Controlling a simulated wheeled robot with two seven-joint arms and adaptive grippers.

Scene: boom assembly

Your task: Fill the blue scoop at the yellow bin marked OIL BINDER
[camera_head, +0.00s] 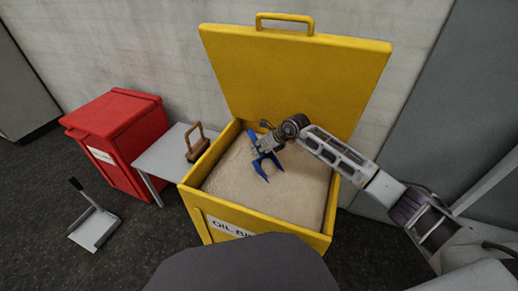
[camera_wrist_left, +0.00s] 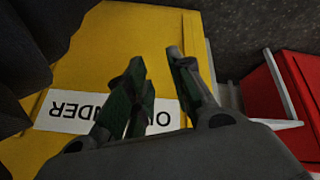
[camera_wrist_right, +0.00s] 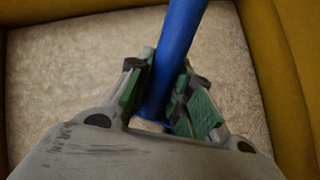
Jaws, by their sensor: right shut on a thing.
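The yellow bin (camera_head: 262,222) marked OIL BINDER stands with its lid (camera_head: 300,75) up. It holds pale granular binder (camera_head: 300,190). My right gripper (camera_head: 268,144) is over the bin, shut on the blue scoop (camera_head: 261,168). In the right wrist view the scoop's blue handle (camera_wrist_right: 177,50) runs between the fingers (camera_wrist_right: 163,98). The scoop's blue edges show at the binder surface; I cannot tell how deep it sits or how much it holds. My left gripper (camera_wrist_left: 160,85) is open and empty in front of the bin's label (camera_wrist_left: 75,112); the head view does not show it.
A red lidded bin (camera_head: 125,140) and a grey side table (camera_head: 168,157) stand left of the yellow bin. A wooden-handled brush (camera_head: 196,150) is on the table. A dustpan-like tool (camera_head: 94,228) lies on the dark floor at the left. A wall is behind.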

